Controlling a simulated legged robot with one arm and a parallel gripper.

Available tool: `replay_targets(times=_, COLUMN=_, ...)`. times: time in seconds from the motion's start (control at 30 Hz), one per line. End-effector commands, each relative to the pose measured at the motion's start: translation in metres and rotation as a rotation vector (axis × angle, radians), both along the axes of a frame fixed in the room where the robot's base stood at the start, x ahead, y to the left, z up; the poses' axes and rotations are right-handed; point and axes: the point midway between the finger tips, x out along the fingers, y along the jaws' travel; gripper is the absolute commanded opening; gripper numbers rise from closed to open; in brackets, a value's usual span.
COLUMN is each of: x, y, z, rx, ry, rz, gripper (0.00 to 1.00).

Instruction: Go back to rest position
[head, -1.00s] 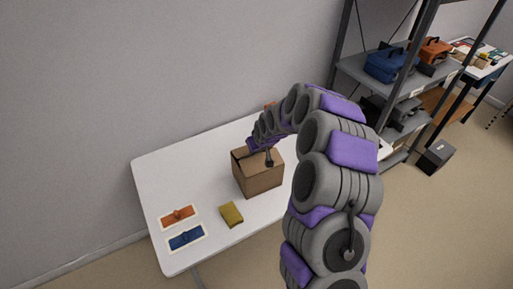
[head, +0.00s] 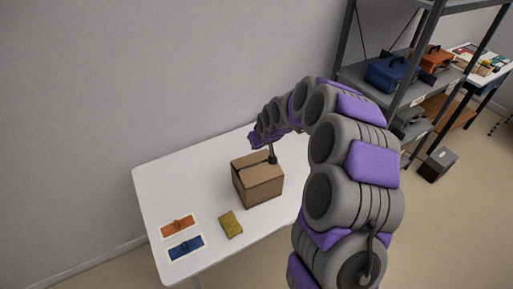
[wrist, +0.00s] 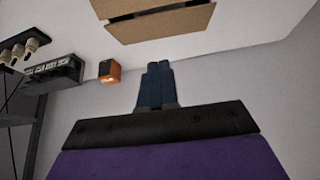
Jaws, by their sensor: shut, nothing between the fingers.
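My gripper shows in the wrist view (wrist: 160,72) with its fingers together and nothing between them. In the head view, the end of my arm is above and behind the cardboard box, and the fingers are hard to make out there. The brown cardboard box (head: 258,185) stands on the white table (head: 160,185), its top flaps nearly closed with a dark gap. In the wrist view the box (wrist: 155,20) shows at the top edge, apart from the fingers.
A yellow sponge-like block (head: 230,224) lies in front of the box. A grey shelf (head: 365,85) holds blue (head: 387,74) and orange (head: 432,57) toolboxes. A dark box (head: 437,164) stands on the floor.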

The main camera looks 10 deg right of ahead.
Motion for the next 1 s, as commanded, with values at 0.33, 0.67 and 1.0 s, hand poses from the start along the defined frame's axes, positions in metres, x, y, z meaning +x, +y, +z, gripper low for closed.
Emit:
replay_targets(times=0.33, x=-0.026, y=-0.005, z=0.056, rx=-0.003, ry=0.000, rz=-0.001, gripper=0.00)
replay_targets(times=0.67, x=-0.041, y=-0.004, z=0.069, rx=-0.001, ry=0.015, rz=0.003, gripper=0.00)
replay_targets(times=1.0, x=-0.163, y=0.017, z=0.116, rx=-0.021, ry=0.203, rz=0.002, gripper=0.00)
